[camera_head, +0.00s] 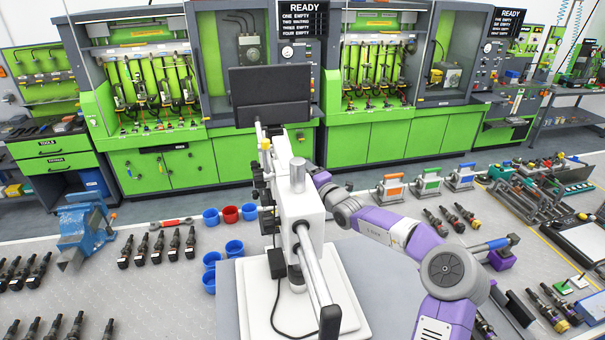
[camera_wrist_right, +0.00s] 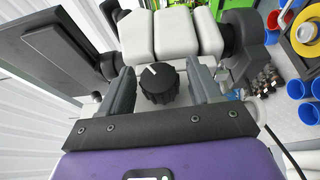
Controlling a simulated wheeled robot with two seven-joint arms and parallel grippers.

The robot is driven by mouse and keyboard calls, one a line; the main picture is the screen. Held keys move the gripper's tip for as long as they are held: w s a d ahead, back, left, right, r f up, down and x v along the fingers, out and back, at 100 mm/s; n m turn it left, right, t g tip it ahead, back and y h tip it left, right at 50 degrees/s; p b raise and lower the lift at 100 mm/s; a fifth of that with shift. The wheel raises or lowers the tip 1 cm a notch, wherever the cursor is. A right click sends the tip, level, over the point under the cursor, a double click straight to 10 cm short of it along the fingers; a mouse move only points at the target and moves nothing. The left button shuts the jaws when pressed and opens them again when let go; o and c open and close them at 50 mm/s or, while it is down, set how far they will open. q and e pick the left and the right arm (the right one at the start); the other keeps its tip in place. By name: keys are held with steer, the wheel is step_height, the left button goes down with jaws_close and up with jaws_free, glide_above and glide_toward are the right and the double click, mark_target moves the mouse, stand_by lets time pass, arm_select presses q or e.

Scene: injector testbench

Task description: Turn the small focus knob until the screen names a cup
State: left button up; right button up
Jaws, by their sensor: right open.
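A white microscope-like instrument (camera_head: 302,212) stands on a white base in the middle of the head view. A dark screen (camera_head: 270,97) sits at its top; no writing shows on it from here. In the right wrist view, a small black ribbed knob (camera_wrist_right: 157,86) with a white pointer mark sits below white housing blocks (camera_wrist_right: 170,34). My right gripper (camera_wrist_right: 161,69) is open, with one finger on each side of the knob and gaps visible. In the head view my right arm reaches behind the instrument, and its fingers are hidden. My left gripper is out of view.
Blue cups (camera_head: 209,260) and a red cup (camera_head: 230,214) stand left of the instrument. Rows of dark injectors (camera_head: 157,246) and a blue vise (camera_head: 85,232) are farther left. Clamps with coloured handles (camera_head: 428,184) stand at right. Green test benches (camera_head: 375,144) line the back.

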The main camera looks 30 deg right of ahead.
steer(key=c, duration=1)
steer(key=shift+o, duration=0.2)
steer(key=shift+g, duration=0.3)
steer(key=shift+m+g, duration=0.5)
steer(key=shift+g, duration=0.3)
steer(key=m+g, duration=0.1)
steer(key=g, duration=0.2)
steer(key=shift+r, duration=0.2)
steer(key=shift+m+g, duration=0.4)
steer(key=shift+g, duration=1.2)
steer(key=shift+f+g, duration=0.2)
steer(key=shift+g, duration=0.8)
